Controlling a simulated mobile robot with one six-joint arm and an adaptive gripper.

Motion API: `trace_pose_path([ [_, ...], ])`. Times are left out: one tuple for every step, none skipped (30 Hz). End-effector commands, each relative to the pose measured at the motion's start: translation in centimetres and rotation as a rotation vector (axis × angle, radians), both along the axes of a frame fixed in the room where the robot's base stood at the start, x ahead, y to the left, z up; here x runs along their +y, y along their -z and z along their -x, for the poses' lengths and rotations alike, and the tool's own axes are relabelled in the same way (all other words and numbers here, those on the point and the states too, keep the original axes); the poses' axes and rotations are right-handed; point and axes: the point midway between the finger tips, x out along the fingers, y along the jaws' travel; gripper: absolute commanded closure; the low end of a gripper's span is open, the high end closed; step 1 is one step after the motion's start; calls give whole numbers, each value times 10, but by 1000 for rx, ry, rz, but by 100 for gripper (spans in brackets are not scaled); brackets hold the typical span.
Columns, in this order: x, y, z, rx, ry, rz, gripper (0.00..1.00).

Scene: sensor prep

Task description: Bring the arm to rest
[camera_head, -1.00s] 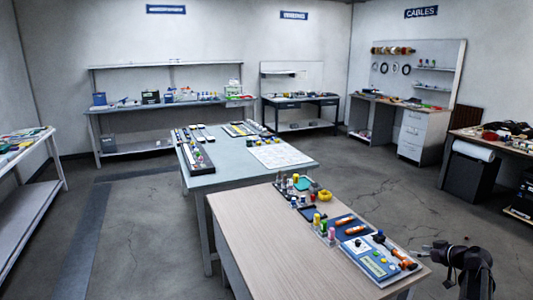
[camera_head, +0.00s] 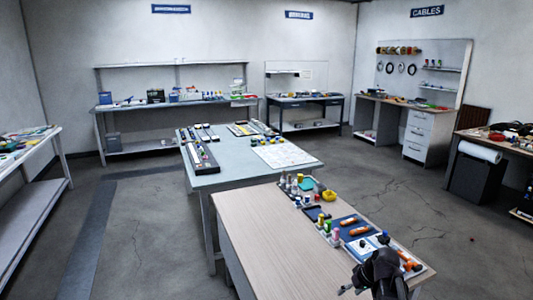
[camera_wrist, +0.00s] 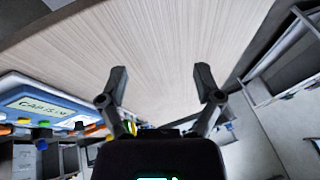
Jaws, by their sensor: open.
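My gripper (camera_wrist: 160,85) is open and empty in the wrist view, its two fingers spread apart with the pale wood table top beyond them. In the head view my gripper (camera_head: 347,289) shows small at the lower right, beside the front end of the wood-topped table (camera_head: 265,240). My dark wrist covers part of a blue and white device near that table's front right corner. The device (camera_wrist: 50,105), with lettering on its face, also shows at the left of the wrist view.
Small bottles, a yellow item (camera_head: 328,195) and orange-handled tools (camera_head: 358,231) line the wood table's right side. A grey-blue table (camera_head: 225,177) stands behind it. Benches line the back wall, and a shelf (camera_head: 35,200) stands at the left. The left part of the wood top is bare.

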Motion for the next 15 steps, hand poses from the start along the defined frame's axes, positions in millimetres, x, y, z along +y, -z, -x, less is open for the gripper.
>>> trace_pose_path([
  [15, 3, 11, 35, 5, 22, 16],
  [20, 5, 16, 55, 13, 35, 16],
  [28, 7, 23, 82, 23, 55, 16],
  [34, 8, 27, 100, 32, 70, 16],
  [39, 9, 32, 119, 40, 86, 16],
  [46, 11, 39, 143, 53, 108, 16],
  [51, 12, 44, 159, 62, 125, 16],
  [55, 13, 49, 174, 72, 141, 16],
  [61, 14, 55, 192, 85, 162, 16],
  [64, 15, 59, 205, 94, 179, 16],
  [67, 15, 63, 216, 103, 191, 16],
  [71, 16, 67, 229, 117, 210, 16],
  [74, 16, 71, 237, 124, 224, 16],
  [76, 17, 74, 244, 132, 236, 16],
  [79, 17, 78, 254, 144, 252, 16],
])
